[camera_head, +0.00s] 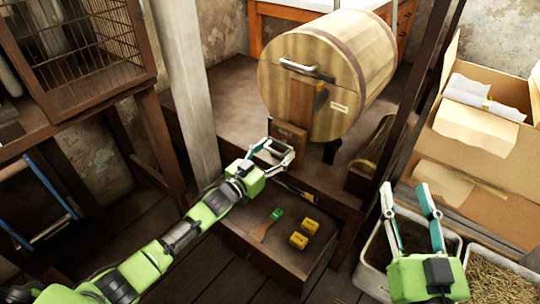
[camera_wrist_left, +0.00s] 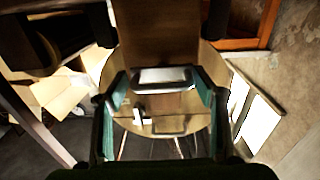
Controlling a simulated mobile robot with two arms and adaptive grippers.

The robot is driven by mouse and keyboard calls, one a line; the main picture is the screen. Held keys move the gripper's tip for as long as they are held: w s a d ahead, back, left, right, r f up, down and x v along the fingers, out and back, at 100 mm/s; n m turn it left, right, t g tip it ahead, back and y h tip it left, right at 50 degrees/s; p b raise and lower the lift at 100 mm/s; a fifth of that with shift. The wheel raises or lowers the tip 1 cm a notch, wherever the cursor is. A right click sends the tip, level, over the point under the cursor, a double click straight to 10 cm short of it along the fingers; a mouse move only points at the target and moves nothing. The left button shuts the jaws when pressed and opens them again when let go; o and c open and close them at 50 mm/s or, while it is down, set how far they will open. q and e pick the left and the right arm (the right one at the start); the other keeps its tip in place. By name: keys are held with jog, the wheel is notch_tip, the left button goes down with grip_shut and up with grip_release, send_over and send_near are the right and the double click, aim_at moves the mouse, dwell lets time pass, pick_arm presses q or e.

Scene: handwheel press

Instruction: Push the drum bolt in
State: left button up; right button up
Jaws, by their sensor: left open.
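A round wooden drum (camera_head: 322,75) lies on its side, its flat end facing me. A metal bar handle (camera_head: 303,69) sits near the top of that end. A dark fitting (camera_head: 321,98) shows beside the upright board (camera_head: 300,104). My left gripper (camera_head: 279,152) is open in front of the wooden block (camera_head: 291,135) below the drum. In the left wrist view, a bright metal piece (camera_wrist_left: 162,77) shows between the open fingers (camera_wrist_left: 160,90); I cannot tell whether it is the bolt or whether they touch it. My right gripper (camera_head: 411,200) is open and empty at the right.
Below the drum, an open drawer (camera_head: 258,258) holds a green-handled brush (camera_head: 265,225) and yellow blocks (camera_head: 304,234). A post (camera_head: 188,85) stands left of the drum. A cardboard box (camera_head: 480,150) and bins (camera_head: 495,278) fill the right side. A cage (camera_head: 75,45) is at upper left.

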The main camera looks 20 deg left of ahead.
pick_arm(q)
jog(key=v, duration=1.1)
jog(key=shift+s, duration=0.4)
jog(key=shift+a, duration=0.1)
